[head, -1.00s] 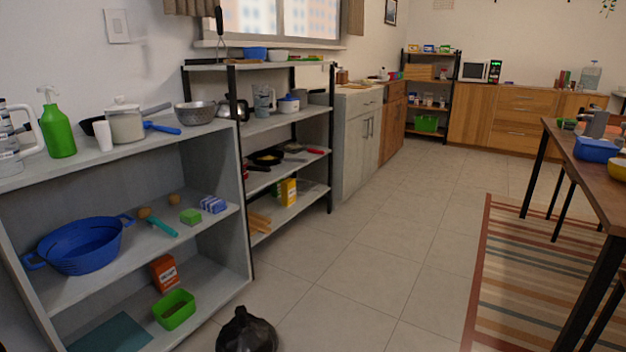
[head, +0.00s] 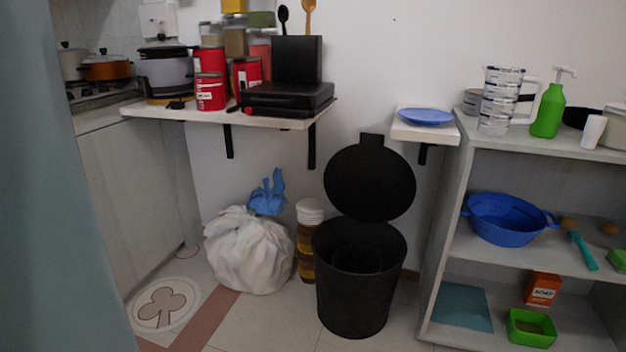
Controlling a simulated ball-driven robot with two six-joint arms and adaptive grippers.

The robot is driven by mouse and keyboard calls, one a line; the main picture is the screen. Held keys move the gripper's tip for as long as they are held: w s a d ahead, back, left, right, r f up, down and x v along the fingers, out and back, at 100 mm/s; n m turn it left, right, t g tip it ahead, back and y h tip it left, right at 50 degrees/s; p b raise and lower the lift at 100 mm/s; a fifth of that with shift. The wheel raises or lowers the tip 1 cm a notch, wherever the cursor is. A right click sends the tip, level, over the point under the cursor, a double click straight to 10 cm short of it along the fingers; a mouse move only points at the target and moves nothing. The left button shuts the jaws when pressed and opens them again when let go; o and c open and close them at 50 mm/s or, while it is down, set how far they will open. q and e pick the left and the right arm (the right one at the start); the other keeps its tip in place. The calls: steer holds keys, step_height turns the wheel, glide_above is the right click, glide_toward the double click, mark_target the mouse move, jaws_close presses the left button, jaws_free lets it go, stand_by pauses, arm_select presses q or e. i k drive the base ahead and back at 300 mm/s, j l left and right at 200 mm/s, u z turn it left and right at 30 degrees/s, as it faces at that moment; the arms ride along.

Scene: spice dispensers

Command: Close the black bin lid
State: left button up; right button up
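The black bin (head: 355,292) stands on the floor against the back wall, left of the grey shelf unit. Its round black lid (head: 370,183) is open and stands up behind the bin's mouth, with a tab at its top. The bin's inside is dark, and its contents cannot be made out. Neither of my grippers shows in the head view.
Wall shelves (head: 230,118) jut out above. The grey shelf unit (head: 447,225) is close on the right. A large blurred grey surface fills the left edge.

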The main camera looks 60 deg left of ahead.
mark_target(366, 181)
steer(key=u, duration=1.5)
steer(key=i+j+z, duration=0.15)
steer(key=i+j, duration=0.15)
steer(key=i, duration=0.1)
